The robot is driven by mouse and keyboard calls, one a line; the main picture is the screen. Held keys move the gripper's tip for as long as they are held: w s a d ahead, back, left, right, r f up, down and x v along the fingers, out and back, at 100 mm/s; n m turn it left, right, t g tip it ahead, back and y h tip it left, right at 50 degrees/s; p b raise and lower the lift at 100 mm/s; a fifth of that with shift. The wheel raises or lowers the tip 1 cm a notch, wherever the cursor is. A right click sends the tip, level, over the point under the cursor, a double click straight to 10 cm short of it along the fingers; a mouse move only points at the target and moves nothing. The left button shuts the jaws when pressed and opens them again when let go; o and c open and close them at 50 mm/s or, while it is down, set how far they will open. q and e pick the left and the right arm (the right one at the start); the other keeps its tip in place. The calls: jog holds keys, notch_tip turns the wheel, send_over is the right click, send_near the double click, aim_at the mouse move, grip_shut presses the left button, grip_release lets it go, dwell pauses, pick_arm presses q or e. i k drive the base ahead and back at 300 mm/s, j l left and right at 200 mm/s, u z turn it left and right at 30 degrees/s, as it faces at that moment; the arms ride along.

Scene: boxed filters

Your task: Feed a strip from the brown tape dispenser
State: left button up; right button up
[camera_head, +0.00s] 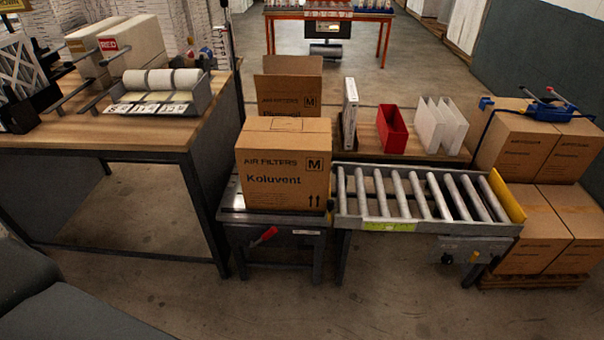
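I cannot pick out a brown tape dispenser with certainty. A grey holder with several white rolls (161,79) stands on the left wooden bench, with white printed labels at its front. A blue tool (548,110) with a red part lies on top of the stacked cartons at the right; its kind is hard to tell. A closed brown carton (284,172) marked "Air Filters" and "Koluvent" stands upright on a low dark stand in the middle. Neither of my grippers shows in this view.
A roller conveyor (420,226) runs right from the stand. Behind it stand an open carton (290,82), a red holder (392,130) and white holders (438,124). Stacked cartons (536,240) fill the right.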

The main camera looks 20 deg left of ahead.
aim_at(69, 64)
jog(key=u, duration=1.85)
jog(key=i+j+z, duration=0.15)
jog(key=i, duration=0.35)
jog(key=i+j+z, duration=0.2)
jog(key=i, duration=0.3)
jog(key=i+j+z, duration=0.15)
jog(key=i, duration=0.35)
jog(key=i+j+z, duration=0.15)
jog(key=i+j, duration=0.25)
